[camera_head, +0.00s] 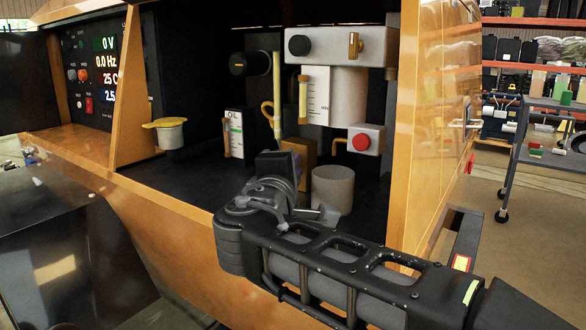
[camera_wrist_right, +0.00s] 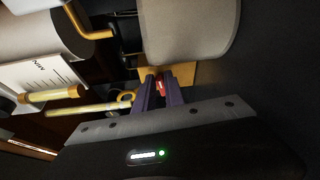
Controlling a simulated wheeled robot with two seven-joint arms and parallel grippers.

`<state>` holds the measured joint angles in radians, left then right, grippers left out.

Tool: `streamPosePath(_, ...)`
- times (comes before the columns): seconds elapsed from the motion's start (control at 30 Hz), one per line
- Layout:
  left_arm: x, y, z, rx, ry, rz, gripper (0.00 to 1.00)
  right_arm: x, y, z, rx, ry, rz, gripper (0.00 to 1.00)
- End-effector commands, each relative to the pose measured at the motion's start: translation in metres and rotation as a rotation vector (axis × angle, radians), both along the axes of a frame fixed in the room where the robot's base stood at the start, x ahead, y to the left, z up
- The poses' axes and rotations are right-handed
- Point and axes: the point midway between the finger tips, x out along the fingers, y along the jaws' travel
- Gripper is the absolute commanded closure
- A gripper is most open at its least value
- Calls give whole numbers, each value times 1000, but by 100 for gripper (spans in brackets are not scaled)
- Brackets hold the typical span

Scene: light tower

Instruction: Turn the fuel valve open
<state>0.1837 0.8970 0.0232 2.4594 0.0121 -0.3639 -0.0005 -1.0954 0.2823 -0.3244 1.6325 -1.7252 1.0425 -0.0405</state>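A small red part (camera_wrist_right: 161,82), which may be the fuel valve's handle, shows between my right fingertips in the right wrist view, in front of an orange-yellow block. My right gripper (camera_wrist_right: 161,83) has its purple fingers close together around this part. Whether they press on it I cannot tell. In the head view my right gripper (camera_head: 280,170) reaches into the open cabinet bay, in front of the orange-yellow block (camera_head: 300,163). The valve is hidden there behind my gripper. My left gripper is not in view.
A grey cup (camera_head: 333,188) stands just right of my right gripper. A white canister (camera_head: 348,93) and a grey box with a red button (camera_head: 366,140) are above it. The cabinet side panel (camera_head: 433,110) bounds the right.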

Motion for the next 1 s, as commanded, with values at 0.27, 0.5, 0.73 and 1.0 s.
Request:
streamPosePath(0.27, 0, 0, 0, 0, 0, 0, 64, 0, 0, 0, 0, -1, 1, 69)
streamPosePath(0.5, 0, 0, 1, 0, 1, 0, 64, -3, 1, 1, 0, -1, 2, 69)
streamPosePath(0.73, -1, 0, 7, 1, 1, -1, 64, -29, 8, 4, 1, -1, 4, 69)
streamPosePath(1.0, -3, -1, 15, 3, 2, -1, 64, -69, 17, 5, 0, 0, 3, 69)
